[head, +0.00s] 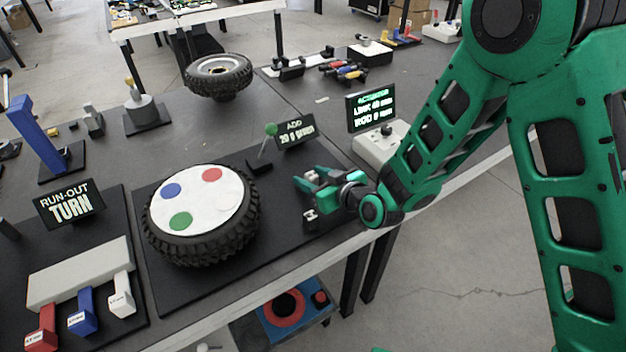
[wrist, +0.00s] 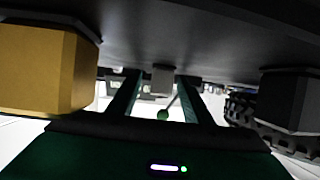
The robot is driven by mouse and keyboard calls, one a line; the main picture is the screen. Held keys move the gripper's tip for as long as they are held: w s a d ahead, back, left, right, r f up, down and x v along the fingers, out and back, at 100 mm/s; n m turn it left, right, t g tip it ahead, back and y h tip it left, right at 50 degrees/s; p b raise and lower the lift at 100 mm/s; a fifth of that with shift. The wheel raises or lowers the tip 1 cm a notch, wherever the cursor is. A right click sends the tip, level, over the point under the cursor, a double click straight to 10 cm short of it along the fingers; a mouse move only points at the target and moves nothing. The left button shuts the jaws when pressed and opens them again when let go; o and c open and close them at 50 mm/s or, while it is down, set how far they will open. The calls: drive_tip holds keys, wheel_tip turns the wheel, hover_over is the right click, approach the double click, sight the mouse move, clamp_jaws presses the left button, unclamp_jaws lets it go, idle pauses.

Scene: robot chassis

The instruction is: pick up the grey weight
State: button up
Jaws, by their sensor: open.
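My gripper (head: 306,182) is open, low over the right end of the black board beside the tyre with the white disc. In the wrist view a yellow block (wrist: 45,68) is close on the left and a dark grey block (wrist: 284,100) on the right. In the head view a small grey-white piece (head: 310,217) lies just below the gripper.
The tyre with the white disc (head: 201,199) stands left of the gripper. A green-knobbed lever (head: 270,129), an "ADD 20 g green" sign (head: 295,131) and a lit display (head: 371,107) stand behind. The table's front edge is close on the right.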

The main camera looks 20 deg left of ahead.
drive_tip(key=c, duration=1.1)
drive_tip(key=shift+r, duration=0.1)
